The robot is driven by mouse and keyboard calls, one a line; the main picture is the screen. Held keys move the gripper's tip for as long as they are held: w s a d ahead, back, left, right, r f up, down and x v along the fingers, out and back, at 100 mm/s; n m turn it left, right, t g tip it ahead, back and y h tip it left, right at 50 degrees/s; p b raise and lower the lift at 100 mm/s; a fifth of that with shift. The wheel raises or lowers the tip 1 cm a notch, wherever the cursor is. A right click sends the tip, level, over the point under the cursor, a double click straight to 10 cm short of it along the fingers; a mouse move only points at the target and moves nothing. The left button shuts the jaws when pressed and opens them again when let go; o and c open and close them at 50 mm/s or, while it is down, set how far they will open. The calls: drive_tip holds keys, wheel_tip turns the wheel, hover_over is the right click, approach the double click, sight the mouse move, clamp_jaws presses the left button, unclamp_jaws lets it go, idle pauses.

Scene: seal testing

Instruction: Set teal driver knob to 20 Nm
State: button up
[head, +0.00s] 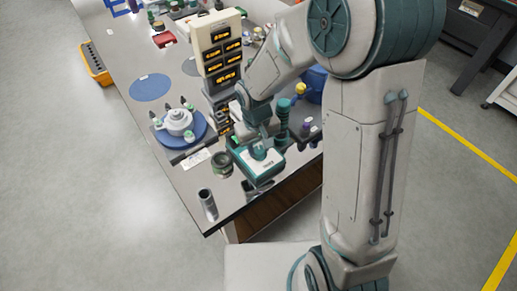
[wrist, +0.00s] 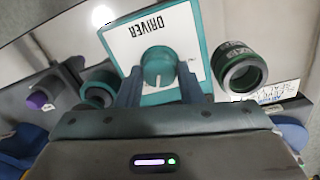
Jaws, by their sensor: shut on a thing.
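The teal driver box (head: 247,169) has a white face marked DRIVER and stands near the front of the bench. In the wrist view its white face (wrist: 127,47) shows upside down, with the round teal knob (wrist: 158,67) low on it. My gripper (wrist: 158,90) has one finger on each side of the knob and is shut on it. The knob's pointer and the scale around it are too small or hidden to read. In the head view my gripper (head: 262,148) comes down over the box, and the knob is mostly hidden.
A dark green ring-shaped part (wrist: 240,70) sits close beside the box. A teal-topped post (head: 283,106) stands behind it. A grey metal cylinder (head: 207,204) stands near the bench corner. A display tower (head: 220,50) and a white round housing on a blue disc (head: 199,131) are further back.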

sight(257, 149)
drive_tip(key=shift+m+b, duration=0.6)
drive_tip(key=shift+m, duration=0.7)
drive_tip(key=o, duration=1)
drive_tip(key=shift+c, duration=0.2)
drive_tip(key=shift+r, duration=0.15)
wheel_tip(257, 149, up, 14)
drive_tip(key=p, duration=0.1)
drive_tip(key=shift+a+f, duration=0.2)
drive_tip(key=shift+a, duration=0.1)
